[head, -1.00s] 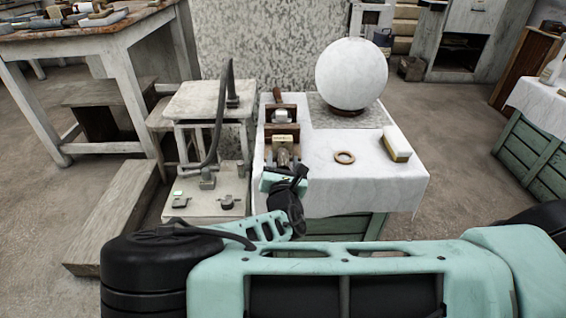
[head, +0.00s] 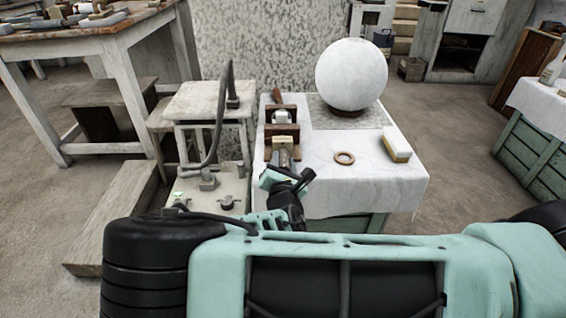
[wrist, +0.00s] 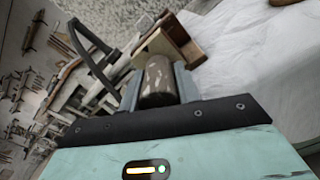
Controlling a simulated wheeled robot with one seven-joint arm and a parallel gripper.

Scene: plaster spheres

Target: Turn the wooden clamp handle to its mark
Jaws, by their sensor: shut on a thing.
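The wooden clamp (head: 283,131) lies along the left side of the white-clothed table, with brown blocks and a pale piece between them. My gripper (head: 284,157) is at its near end, tilted to one side. In the wrist view, my gripper (wrist: 158,86) is shut on a worn brown cylinder, the clamp handle (wrist: 158,78), with one grey finger on each side. The clamp's brown blocks (wrist: 184,46) show just beyond the handle. At the clamp's far end a brown wooden piece (head: 277,95) leans at an angle. I cannot make out the mark.
A white plaster sphere (head: 351,77) sits on a brown ring at the back of the table. A loose wooden ring (head: 344,158) and a cream-and-tan block (head: 397,146) lie to the right. A grey stand with a curved dark lever (head: 218,120) stands close on the left.

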